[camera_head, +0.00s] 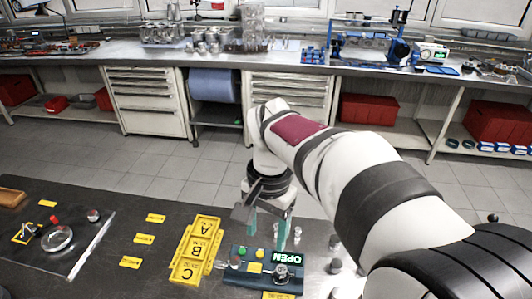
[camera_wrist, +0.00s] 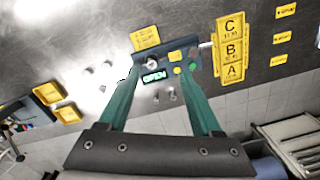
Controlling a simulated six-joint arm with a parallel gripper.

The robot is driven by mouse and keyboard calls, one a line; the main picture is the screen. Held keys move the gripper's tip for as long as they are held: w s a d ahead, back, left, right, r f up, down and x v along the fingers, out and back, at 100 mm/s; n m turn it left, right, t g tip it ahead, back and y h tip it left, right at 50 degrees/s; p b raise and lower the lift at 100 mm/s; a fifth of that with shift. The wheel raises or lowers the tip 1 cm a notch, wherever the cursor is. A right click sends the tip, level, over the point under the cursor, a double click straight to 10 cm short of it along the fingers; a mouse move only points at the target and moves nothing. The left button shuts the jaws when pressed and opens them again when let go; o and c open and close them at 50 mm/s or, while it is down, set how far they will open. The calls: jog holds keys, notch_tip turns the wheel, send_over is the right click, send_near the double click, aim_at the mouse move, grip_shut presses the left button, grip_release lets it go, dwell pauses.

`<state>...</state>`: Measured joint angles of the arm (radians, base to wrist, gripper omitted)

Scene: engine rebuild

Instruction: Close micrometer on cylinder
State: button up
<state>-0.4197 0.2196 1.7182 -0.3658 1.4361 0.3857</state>
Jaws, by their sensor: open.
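The micrometer station is a dark teal block (camera_head: 240,278) at the front of the near bench, with a green-lettered "OPEN" display (camera_head: 286,258). The display also reads OPEN in the wrist view (camera_wrist: 154,76). A dark round metal part (camera_head: 281,271) sits on the block below the display. My gripper (camera_head: 268,230) has teal fingers, spread open and empty, above the block's far side. In the wrist view my gripper (camera_wrist: 159,72) straddles the display. I cannot tell whether a cylinder sits in the micrometer.
Several small metal cylinders (camera_head: 335,266) stand right of the block. A yellow tray marked A, B, C (camera_head: 195,250) lies to its left. Yellow labels (camera_head: 144,239) and a dark mat with a glass dish (camera_head: 58,239) are further left. A long workbench (camera_head: 225,62) runs behind.

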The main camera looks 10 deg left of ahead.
send_near(235, 260)
notch_tip(235, 260, down, 9)
jog(key=shift+s+a+r, duration=0.1)
grip_shut()
dwell(0.3)
